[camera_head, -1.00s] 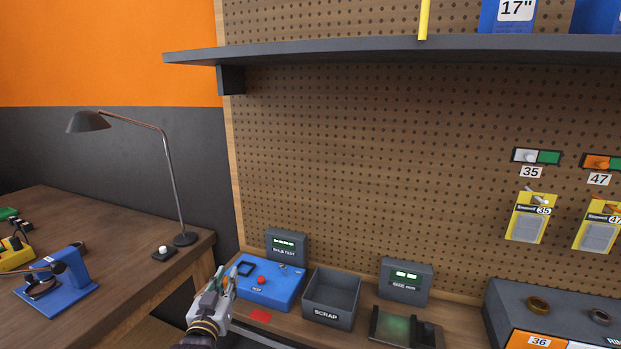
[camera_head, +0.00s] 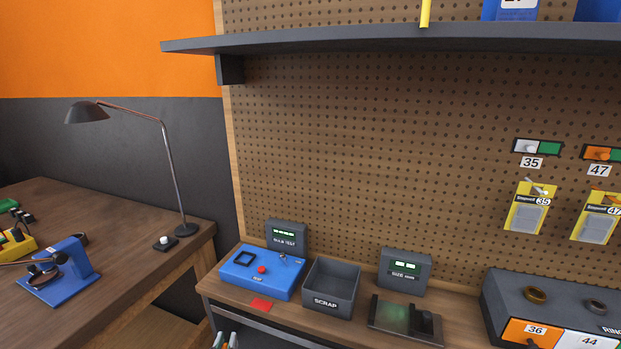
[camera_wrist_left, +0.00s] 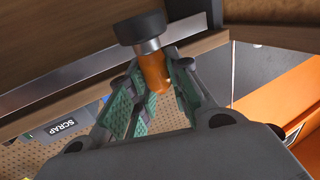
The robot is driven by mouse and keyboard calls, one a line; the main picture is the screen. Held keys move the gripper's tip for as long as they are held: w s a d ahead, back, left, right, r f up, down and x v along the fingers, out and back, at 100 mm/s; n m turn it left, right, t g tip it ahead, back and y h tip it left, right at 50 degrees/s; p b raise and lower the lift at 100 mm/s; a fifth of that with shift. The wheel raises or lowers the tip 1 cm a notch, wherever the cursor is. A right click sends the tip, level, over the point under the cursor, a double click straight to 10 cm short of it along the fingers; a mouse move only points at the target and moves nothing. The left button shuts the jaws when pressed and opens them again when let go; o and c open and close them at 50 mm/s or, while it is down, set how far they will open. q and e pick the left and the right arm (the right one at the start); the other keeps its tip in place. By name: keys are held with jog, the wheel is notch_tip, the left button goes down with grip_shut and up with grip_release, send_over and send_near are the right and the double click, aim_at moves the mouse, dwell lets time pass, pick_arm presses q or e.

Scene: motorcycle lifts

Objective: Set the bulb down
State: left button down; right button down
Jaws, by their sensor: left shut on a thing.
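In the left wrist view an orange bulb (camera_wrist_left: 154,72) with a silver collar and a wide black end sits between the fingers of my left gripper (camera_wrist_left: 155,82), which is shut on it. The black end points toward the top of the picture, near the bench edge; I cannot tell whether it touches anything. My right gripper is not in view.
A wooden table (camera_head: 120,237) with a lamp (camera_head: 170,180) stands at left.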

pick_arm(q)
jog(key=shift+s+f, duration=0.1)
jog(key=shift+f, duration=0.05)
dwell(0.7)
jog(key=d+r+m+g+h, duration=0.2)
jog(key=d+r+m+h, duration=0.2)
jog(key=d+r, duration=0.3)
jog(key=s+d+r+m+g+h, duration=0.1)
jog(key=d+r+m+h, duration=0.3)
jog(key=r, duration=1)
jog(key=shift+d+r+g+h, duration=0.35)
jog(key=shift+d+g+h, duration=0.25)
jog(key=shift+d+h, duration=1.3)
jog(key=shift+d, duration=0.1)
jog(key=shift+d+f, duration=0.1)
jog(key=shift+d, duration=0.05)
jog(key=shift+w+d+f+m+g+h, duration=1.3)
jog(key=shift+d+f+m+g+h, duration=0.1)
jog(key=shift+f+g, duration=0.15)
